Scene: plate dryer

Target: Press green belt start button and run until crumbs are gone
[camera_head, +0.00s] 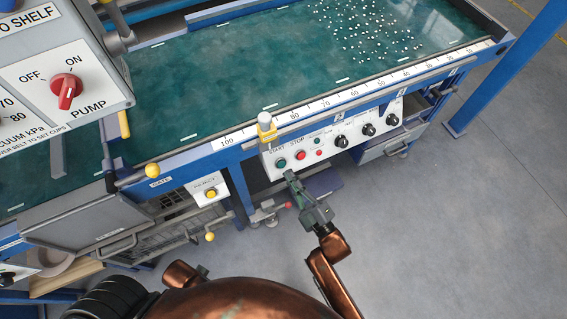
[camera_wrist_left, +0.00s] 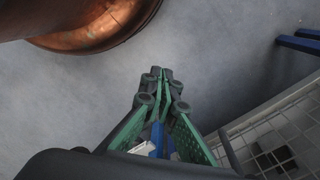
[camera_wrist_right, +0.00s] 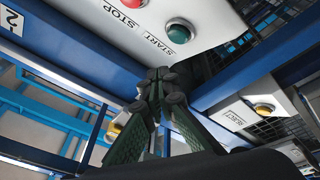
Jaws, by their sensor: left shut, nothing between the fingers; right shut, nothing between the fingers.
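The green START button (camera_head: 281,163) sits on the white control panel (camera_head: 268,171) at the front of the green belt (camera_head: 220,70). The red STOP button (camera_head: 300,155) is right of it. White crumbs (camera_head: 370,32) lie scattered on the belt's far right part. My right gripper (camera_head: 289,175) is shut and empty, its tips just below the START button. In the right wrist view the START button (camera_wrist_right: 178,32) shows above the shut fingertips (camera_wrist_right: 160,73); I see no contact. My left gripper (camera_wrist_left: 160,73) is shut and empty above the floor, in the left wrist view.
Black knobs (camera_head: 341,141) line the panel further right. A yellow REJECT button (camera_head: 211,194) is on a box at left. A pump box (camera_head: 66,90) fills the upper left. Floor at right is clear.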

